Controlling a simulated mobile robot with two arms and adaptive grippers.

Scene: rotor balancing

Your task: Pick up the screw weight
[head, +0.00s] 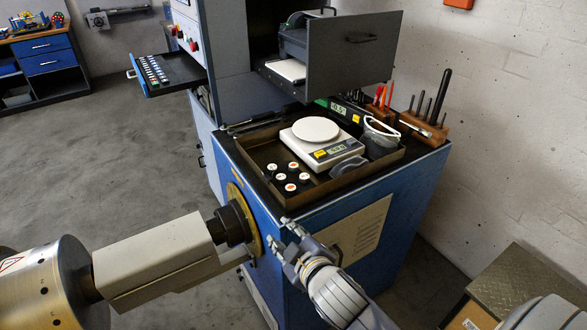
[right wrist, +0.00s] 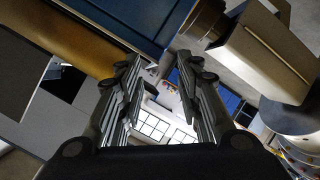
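Several small round dark pieces with white tops, some with a red mark, stand in the front left part of the brown tray (head: 247,150). One of these round pieces (head: 290,188) is near the tray's front; I cannot tell which is the screw weight. My right gripper (head: 284,238) is in front of the blue cabinet, below the tray's front edge and apart from the pieces. In the right wrist view, its two fingers (right wrist: 160,75) are spread with nothing between them. My left gripper is not in view.
A white scale (head: 322,155) and a grey cup (head: 381,138) occupy the tray. Wooden tool holders (head: 424,130) stand behind it at the right. A beige housing (head: 160,262) and a metal cylinder (head: 50,285) stick out left of the blue cabinet (head: 400,215). A drawer (head: 350,50) hangs open above.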

